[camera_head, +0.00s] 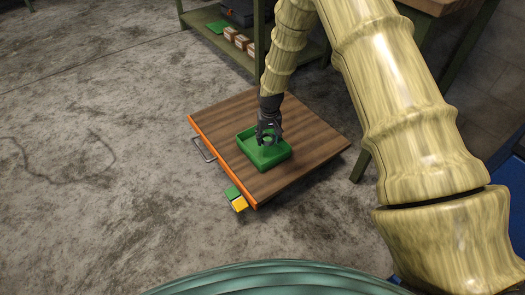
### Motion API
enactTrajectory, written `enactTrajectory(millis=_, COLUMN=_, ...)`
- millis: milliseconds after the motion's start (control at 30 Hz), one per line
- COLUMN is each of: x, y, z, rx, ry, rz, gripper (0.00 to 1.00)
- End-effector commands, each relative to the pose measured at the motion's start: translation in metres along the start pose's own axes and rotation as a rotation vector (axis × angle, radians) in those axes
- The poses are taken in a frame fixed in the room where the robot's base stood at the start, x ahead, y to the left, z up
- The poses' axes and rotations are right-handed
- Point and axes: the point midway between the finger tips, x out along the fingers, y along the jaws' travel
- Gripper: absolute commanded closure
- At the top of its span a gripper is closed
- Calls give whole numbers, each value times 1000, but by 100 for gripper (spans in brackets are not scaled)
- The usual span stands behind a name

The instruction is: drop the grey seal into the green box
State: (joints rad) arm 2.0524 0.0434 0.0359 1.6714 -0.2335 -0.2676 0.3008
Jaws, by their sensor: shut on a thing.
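The green box (274,161) is a shallow open tray on a brown wooden cart top (308,127). My gripper (268,140) points down from my arm, over or within the box's opening. Its dark fingers are small in this view and they hide part of the box's inside. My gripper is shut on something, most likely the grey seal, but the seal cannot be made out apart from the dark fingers. I cannot tell whether the fingertips touch the box floor.
The cart top has an orange edge (222,161) and a metal handle (203,150) on its left. Green and yellow blocks (239,204) sit at its near corner. A green-framed shelf (215,30) with small boxes stands behind. The concrete floor at left is clear except for a thin dark line.

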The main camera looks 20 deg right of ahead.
Motion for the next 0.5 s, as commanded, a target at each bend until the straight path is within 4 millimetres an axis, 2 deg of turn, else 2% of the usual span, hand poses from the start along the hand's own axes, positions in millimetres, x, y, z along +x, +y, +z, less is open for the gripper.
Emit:
enactTrajectory(millis=300, x=2, y=0, z=0, rx=0, ry=0, rz=0, gripper=70)
enactTrajectory(millis=333, x=2, y=0, z=0, rx=0, ry=0, rz=0, gripper=43)
enactTrajectory(millis=433, x=2, y=0, z=0, rx=0, ry=0, rz=0, gripper=24)
enactTrajectory(millis=500, x=2, y=0, z=0, rx=0, ry=0, rz=0, gripper=23)
